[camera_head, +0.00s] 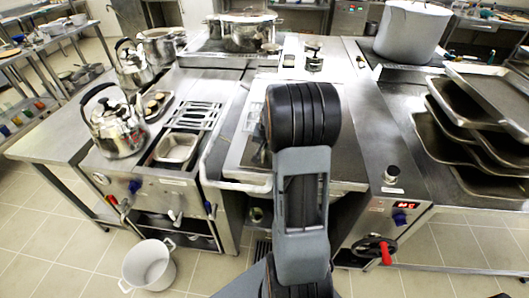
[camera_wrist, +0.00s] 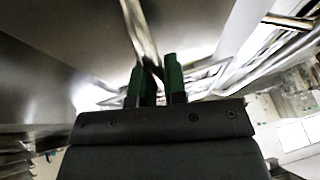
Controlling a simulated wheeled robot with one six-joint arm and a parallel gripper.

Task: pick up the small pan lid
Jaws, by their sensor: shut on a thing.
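My gripper (camera_wrist: 154,78) shows in the wrist view with its two green fingertips close together. It is shut on a thin shiny metal piece that runs up between the fingers, seemingly part of the small pan lid (camera_wrist: 142,30). Only this narrow part can be made out; the lid's whole outline is not clear. In the head view my own arm stands over the middle counter and hides most of the gripper and what it holds.
A kettle (camera_head: 118,130) and a shallow pan (camera_head: 177,148) are on the left stove. A large pot (camera_head: 411,30) stands at the back right. Stacked trays (camera_head: 445,140) fill the right counter. A white pot (camera_head: 149,266) is on the floor. The front right floor is clear.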

